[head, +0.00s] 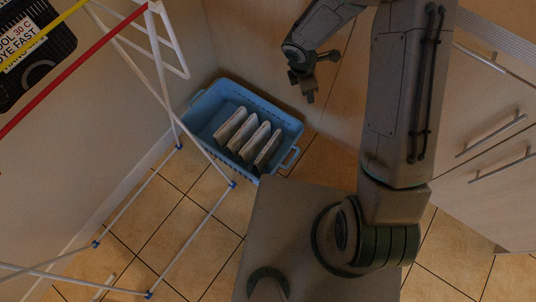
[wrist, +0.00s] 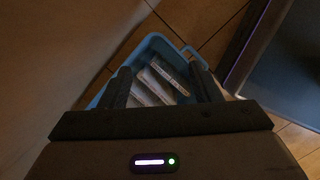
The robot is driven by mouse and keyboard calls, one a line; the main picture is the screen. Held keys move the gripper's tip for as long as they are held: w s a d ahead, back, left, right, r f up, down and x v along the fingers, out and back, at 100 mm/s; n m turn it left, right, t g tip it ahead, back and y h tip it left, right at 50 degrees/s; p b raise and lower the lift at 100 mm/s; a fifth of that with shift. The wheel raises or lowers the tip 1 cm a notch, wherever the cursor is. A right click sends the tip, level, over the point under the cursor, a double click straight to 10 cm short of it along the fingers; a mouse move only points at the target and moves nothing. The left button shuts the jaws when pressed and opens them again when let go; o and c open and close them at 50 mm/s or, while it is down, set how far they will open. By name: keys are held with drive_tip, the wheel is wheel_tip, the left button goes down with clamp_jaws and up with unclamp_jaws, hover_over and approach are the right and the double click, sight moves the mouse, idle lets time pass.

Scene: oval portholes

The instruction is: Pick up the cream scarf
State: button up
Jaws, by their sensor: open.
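A blue basket (head: 207,112) stands on the tiled floor against the corner. Several folded, pale-topped cloths stand on edge in a row inside it, among them one at the left end (head: 230,125) and one at the right end (head: 267,148). In this dim light I cannot tell which one is the cream scarf. My gripper (head: 307,90) is above and to the right of the basket in the head view, apart from the cloths. In the wrist view my gripper (wrist: 163,88) is open and empty, with the basket and the cloths (wrist: 157,82) showing between its fingers.
A drying rack (head: 196,151) with white legs and red and yellow rails stands at the left, close to the basket. Light wooden cabinets with bar handles (head: 491,136) line the right. A dark panel with a label (head: 30,50) is at upper left.

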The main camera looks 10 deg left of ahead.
drive_tip(key=s+a+f+n+y+b, duration=0.1)
drive_tip(key=a+f+n+b, duration=0.15)
drive_tip(key=f, duration=0.55)
drive_tip(key=s+a+f+n+b, duration=0.2)
drive_tip(key=a+f+n, duration=0.15)
drive_tip(key=f, duration=0.55)
drive_tip(key=n+g+y+b, duration=0.1)
drive_tip(key=n+g+b, duration=0.1)
drive_tip(key=b, duration=0.1)
hover_over(266, 147)
wheel_tip(266, 147, down, 9)
drive_tip(key=shift+n, duration=0.3)
wheel_tip(266, 147, down, 8)
drive_tip(key=b, duration=0.3)
drive_tip(key=shift+f, duration=0.1)
drive_tip(key=shift+w+d+f+b, duration=0.15)
drive_tip(key=shift+f+b, duration=0.4)
drive_tip(key=shift+f, duration=0.45)
drive_tip(key=shift+w+d+f+b, duration=0.15)
drive_tip(key=shift+f+b, duration=0.4)
drive_tip(key=shift+f, duration=0.5)
drive_tip(key=shift+w+f+b, duration=0.15)
drive_tip(key=shift+f+b, duration=0.4)
drive_tip(key=shift+f, duration=0.45)
drive_tip(key=shift+r, duration=0.1)
drive_tip(key=c, duration=1.2)
